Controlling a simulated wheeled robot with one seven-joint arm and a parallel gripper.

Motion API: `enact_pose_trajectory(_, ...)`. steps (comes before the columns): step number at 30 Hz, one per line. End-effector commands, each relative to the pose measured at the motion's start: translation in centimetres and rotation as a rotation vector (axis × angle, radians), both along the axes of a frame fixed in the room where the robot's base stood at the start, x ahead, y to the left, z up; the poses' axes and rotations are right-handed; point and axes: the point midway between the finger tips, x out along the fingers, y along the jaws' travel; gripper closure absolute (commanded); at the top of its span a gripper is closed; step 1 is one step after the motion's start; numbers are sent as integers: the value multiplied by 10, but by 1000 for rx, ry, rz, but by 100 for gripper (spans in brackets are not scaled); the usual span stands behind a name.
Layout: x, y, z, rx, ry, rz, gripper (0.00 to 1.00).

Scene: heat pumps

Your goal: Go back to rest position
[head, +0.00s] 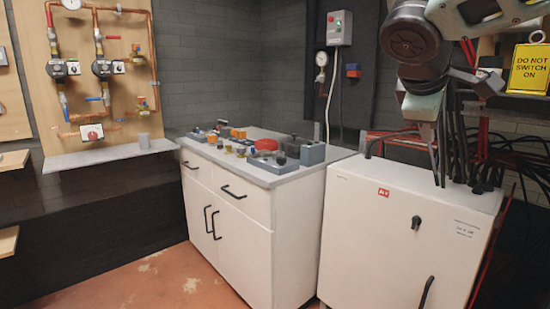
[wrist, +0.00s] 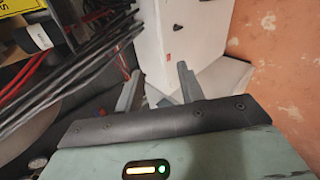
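My gripper (wrist: 156,76) shows in the wrist view with its two grey fingers spread apart and nothing between them, so it is open and empty. In the head view my arm hangs in from the upper right, above the white cabinet (head: 390,225) with the red label. That cabinet also shows in the wrist view (wrist: 175,35), beyond the fingers. In the head view the fingers are hard to make out against the dark cables.
Black cables (head: 470,150) rise from the cabinet top close to my arm. A white counter unit (head: 235,222) with small parts on top stands in the middle. The reddish floor (head: 150,278) at front left is clear.

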Motion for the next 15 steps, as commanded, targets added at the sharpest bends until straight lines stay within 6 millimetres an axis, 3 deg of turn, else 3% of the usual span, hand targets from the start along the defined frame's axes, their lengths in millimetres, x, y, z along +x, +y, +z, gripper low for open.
enact_pose_trajectory(1, -14, 19, -29, 58, 53, 29, 62)
enact_pose_trajectory(6, -77, 79, -117, 279, 228, 72, 62)
enact_pose_trajectory(9, -122, 106, -160, 399, 325, 61, 62)
enact_pose_trajectory(15, -203, 135, -220, 572, 467, -18, 62)
